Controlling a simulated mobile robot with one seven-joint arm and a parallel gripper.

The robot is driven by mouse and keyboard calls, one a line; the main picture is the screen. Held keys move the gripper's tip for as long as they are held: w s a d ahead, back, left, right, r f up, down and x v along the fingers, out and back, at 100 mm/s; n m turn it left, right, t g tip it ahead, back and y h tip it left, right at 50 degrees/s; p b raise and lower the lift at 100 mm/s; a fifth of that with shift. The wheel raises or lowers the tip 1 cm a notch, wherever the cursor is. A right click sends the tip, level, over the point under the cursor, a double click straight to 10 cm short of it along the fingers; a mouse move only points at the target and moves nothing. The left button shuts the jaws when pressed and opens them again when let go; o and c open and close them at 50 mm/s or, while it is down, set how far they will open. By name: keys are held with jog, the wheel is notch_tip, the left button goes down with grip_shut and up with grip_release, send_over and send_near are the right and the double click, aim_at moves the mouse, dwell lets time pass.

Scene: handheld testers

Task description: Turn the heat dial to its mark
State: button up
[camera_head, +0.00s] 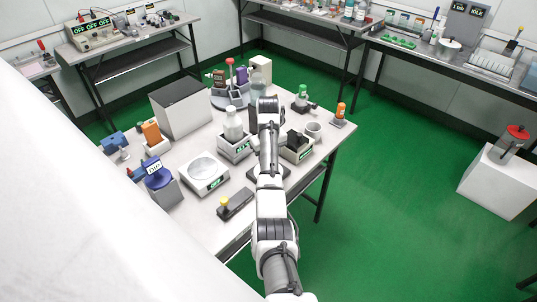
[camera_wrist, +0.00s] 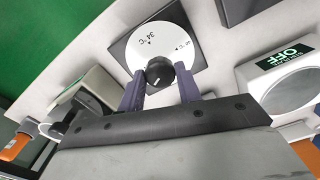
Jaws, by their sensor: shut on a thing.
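The heat dial is a black round knob (camera_wrist: 160,74) on a white round scale (camera_wrist: 143,52) over a dark square plate (camera_wrist: 190,35), in the wrist view. The scale carries a "34 °C" print with a small black pointer, and a second small mark to the right of it. A short white line shows on the knob's face. My gripper (camera_wrist: 160,80) has one grey-purple finger on each side of the knob and is shut on it. In the head view my arm covers the knob; dark plate edges (camera_head: 252,172) show beside the arm.
Close on either side stand a box with an "OFF" display (camera_wrist: 291,68) and a box with a dark block (camera_head: 298,148). A scale with a round dish (camera_head: 203,172) is left.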

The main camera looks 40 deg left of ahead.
jog(key=n, duration=1.2)
jog(key=shift+n, duration=0.3)
dwell(0.4)
jog(key=o, duration=1)
jog(key=shift+r, duration=0.1)
notch_tip(320, 180, up, 14)
dwell(0.6)
